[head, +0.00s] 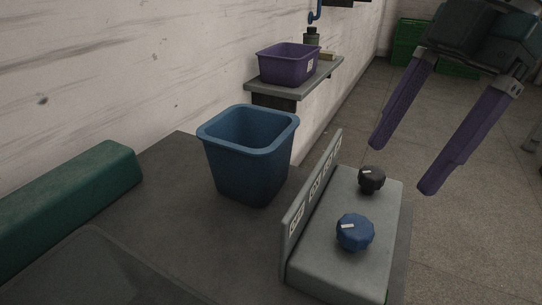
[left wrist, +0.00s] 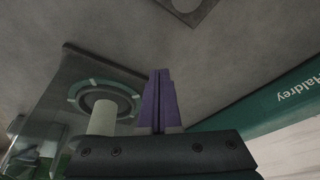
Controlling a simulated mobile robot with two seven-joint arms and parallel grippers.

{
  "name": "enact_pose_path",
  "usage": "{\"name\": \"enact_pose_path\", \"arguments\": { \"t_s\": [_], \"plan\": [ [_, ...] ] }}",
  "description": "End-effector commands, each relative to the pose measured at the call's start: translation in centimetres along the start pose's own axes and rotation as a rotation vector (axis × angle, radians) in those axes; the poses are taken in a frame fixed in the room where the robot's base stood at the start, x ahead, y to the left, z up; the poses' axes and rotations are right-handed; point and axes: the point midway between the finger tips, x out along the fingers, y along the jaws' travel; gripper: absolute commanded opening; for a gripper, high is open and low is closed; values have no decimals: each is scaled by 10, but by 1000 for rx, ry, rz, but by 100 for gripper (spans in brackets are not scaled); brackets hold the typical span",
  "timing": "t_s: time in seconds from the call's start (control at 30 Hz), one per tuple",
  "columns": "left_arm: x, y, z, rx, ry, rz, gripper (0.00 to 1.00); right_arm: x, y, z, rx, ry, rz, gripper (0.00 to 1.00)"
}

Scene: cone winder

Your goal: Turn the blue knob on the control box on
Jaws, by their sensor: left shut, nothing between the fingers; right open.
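The control box (head: 330,262) is grey and sits at the right edge of the dark table, with a labelled upright plate along its left side. The blue knob (head: 355,232) is on its near part, with a white mark on top. A black knob (head: 371,179) is on its far part. My right gripper (head: 399,168) is open and empty, with purple fingers, above and to the right of the box, apart from both knobs. My left gripper (left wrist: 158,75) shows only in the left wrist view; its purple fingers are shut together with nothing between them.
A blue bin (head: 247,160) stands on the table left of the box. A green block (head: 75,215) lies along the wall. A purple tray (head: 289,64) and a bottle (head: 311,37) are on a wall shelf (head: 264,90). Floor is open at the right; green crates (head: 408,42) stand far back.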

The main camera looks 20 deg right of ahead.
Motion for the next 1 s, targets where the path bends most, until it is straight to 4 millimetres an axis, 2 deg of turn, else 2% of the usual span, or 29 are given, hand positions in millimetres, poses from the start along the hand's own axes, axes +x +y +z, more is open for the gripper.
{"name": "enact_pose_path", "arguments": {
  "t_s": [0.3, 0.5, 0.87, 1.0],
  "plan": [
    [11, 0, 4, 0, -2, 0, 0, 60, -1, -1, -1, 1, -5, 78],
    [15, 1, 6, -1, -1, 1, 0, 86, -1, 0, 0, -1, -3, 78],
    [15, 3, 5, -9, 0, 7, 0, 92, -1, -1, 0, -1, -1, 78],
    [15, 3, 5, -9, 0, 7, 0, 92, -1, -1, -1, -1, -1, 64]
  ]
}}
